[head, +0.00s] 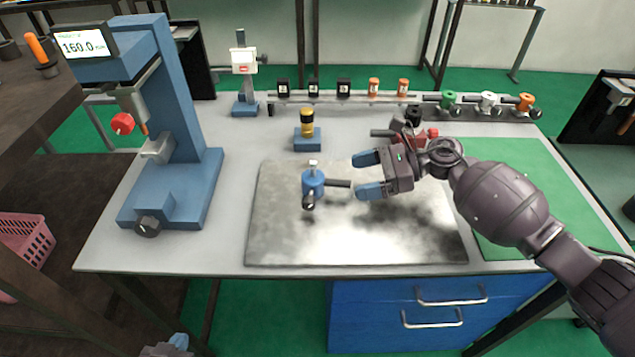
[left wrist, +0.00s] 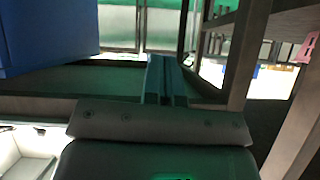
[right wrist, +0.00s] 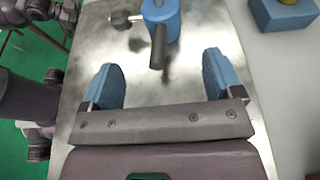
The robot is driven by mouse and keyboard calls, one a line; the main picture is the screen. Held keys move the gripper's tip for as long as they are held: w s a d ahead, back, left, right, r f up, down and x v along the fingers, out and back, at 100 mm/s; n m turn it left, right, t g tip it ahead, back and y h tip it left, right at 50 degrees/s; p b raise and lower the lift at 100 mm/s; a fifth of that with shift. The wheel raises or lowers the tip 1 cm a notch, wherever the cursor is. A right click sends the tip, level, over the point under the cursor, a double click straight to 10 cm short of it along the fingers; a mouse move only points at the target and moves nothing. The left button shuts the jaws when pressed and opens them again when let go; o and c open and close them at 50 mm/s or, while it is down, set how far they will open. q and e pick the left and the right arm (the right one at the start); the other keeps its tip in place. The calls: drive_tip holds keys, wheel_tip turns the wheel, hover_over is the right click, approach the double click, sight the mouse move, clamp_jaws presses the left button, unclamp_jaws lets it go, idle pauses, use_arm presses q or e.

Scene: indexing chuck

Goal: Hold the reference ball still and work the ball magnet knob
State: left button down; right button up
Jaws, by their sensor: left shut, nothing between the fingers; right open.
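A blue magnet base (head: 313,183) stands on the steel plate (head: 400,243), with a small silver ball (head: 313,164) on top. A dark knob (head: 308,201) is at its front, and a dark rod (head: 338,183) sticks out to the right. My right gripper (head: 370,175) is open and empty, right of the rod, fingers pointing at it. In the right wrist view the rod (right wrist: 158,46) reaches toward the gap between the fingers, and the knob (right wrist: 121,19) is left of the base. My left gripper (head: 168,347) is shut and empty, low in front of the table.
A tall blue gauge (head: 178,110) with a display reading 160.0 stands at the left. A blue block with a yellow-black cylinder (head: 307,123) is behind the plate. Black and orange holders line the back. A green mat (head: 520,180) is at the right. The plate's front is clear.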

sight(333, 182)
drive_tip(key=x, duration=0.5)
drive_tip(key=shift+f+b, duration=0.15)
drive_tip(key=shift+b, duration=0.2)
drive_tip(key=shift+a, duration=0.35)
use_arm(q)
drive_tip(key=shift+w+d+f, duration=0.1)
drive_tip(key=shift+w+f, duration=0.1)
drive_tip(key=shift+w, duration=0.15)
use_arm(e)
drive_tip(key=shift+a+f, duration=0.1)
drive_tip(key=shift+a, duration=0.3)
use_arm(q)
drive_tip(key=shift+s+f, duration=0.1)
drive_tip(key=shift+s, duration=0.05)
use_arm(e)
drive_tip(key=c, duration=0.5)
clamp_jaws()
use_arm(q)
drive_tip(key=shift+s+f, duration=0.1)
drive_tip(key=shift+s, duration=0.05)
use_arm(e)
drive_tip(key=shift+f, duration=0.15)
